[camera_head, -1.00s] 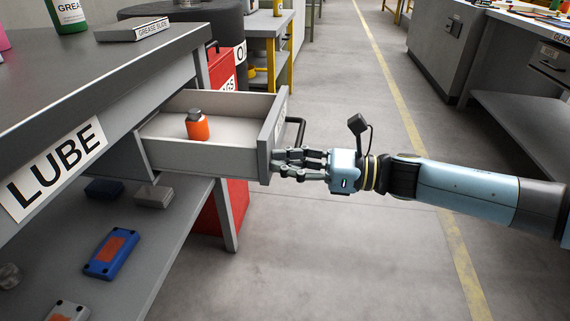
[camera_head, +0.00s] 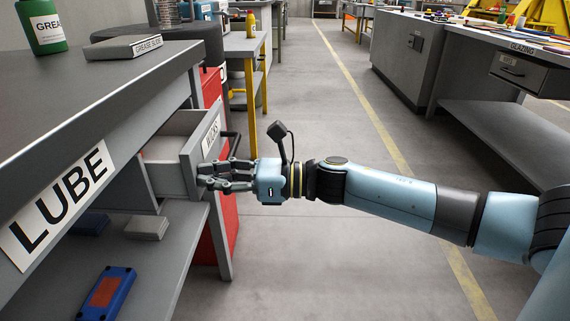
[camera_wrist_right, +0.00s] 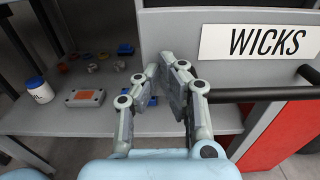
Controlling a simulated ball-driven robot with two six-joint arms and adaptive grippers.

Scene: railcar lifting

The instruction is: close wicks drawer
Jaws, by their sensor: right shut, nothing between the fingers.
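The wicks drawer (camera_head: 177,170) is a grey drawer under the LUBE bench top, part way open. Its label reads WICKS in the right wrist view (camera_wrist_right: 268,41), above a dark bar handle (camera_wrist_right: 265,95). My right gripper (camera_head: 205,177) is shut and empty, with its fingertips at the drawer front, below the label and beside the handle. In the right wrist view the fingers (camera_wrist_right: 170,75) overlap the front panel; I cannot tell whether they press on it. The inside of the drawer shows only in part. My left gripper is not in view.
The LUBE bench (camera_head: 100,110) carries a green grease bottle (camera_head: 43,25) and a grease guide box (camera_head: 136,46). A blue and orange case (camera_head: 106,292) lies on its lower shelf. A red cabinet (camera_head: 216,235) stands behind the drawer. The floor aisle at right is clear.

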